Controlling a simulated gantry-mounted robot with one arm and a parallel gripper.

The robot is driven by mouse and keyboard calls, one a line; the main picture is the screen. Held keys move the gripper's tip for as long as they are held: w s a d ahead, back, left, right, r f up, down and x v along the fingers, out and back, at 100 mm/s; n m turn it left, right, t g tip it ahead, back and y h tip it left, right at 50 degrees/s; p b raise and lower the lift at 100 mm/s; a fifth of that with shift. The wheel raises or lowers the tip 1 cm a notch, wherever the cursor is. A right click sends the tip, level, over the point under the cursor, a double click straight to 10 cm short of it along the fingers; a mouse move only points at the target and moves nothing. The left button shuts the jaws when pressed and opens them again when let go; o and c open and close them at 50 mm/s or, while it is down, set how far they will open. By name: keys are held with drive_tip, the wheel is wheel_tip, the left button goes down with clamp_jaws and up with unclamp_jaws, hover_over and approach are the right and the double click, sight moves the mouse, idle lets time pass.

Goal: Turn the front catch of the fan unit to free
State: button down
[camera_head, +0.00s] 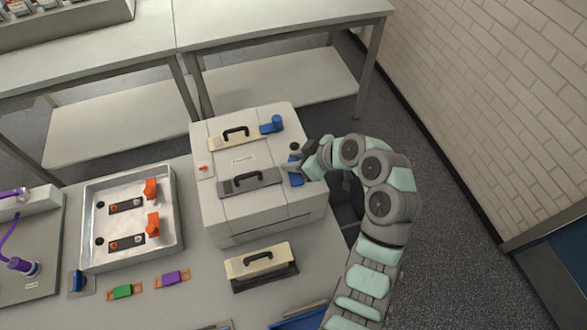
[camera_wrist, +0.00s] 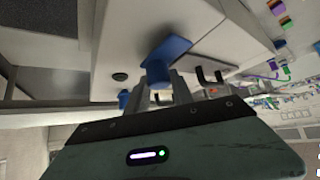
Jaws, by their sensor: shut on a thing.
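The pale box-shaped unit (camera_head: 270,212) stands on the bench and carries two handled modules on top, a cream one (camera_head: 215,143) behind and a grey one (camera_head: 232,191) in front. The front blue catch (camera_head: 296,179) is at the right end of the grey module. My gripper (camera_head: 301,168) reaches in from the right and is shut on this catch, partly hiding it. In the wrist view the blue catch (camera_wrist: 165,62) shows at the fingertips. The rear blue catch (camera_head: 271,124) sits at the right end of the cream module.
A metal tray (camera_head: 178,205) with orange-handled parts lies left of the unit. A spare cream module (camera_head: 262,274) stands in front of it. Green (camera_head: 124,291) and purple (camera_head: 172,279) tagged pieces lie nearby. A dark round knob (camera_head: 294,147) is close beside my gripper.

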drive_tip(key=shift+f+n+g+b, duration=0.15)
drive_tip(key=shift+n+g+b, duration=0.25)
drive_tip(key=shift+n+b, duration=0.15)
drive_tip(key=c, duration=1.1)
unclamp_jaws()
drive_tip(key=p+v, duration=0.2)
drive_tip(key=v, duration=0.9)
drive_tip(key=shift+p, duration=0.4)
drive_tip(key=shift+d, duration=0.1)
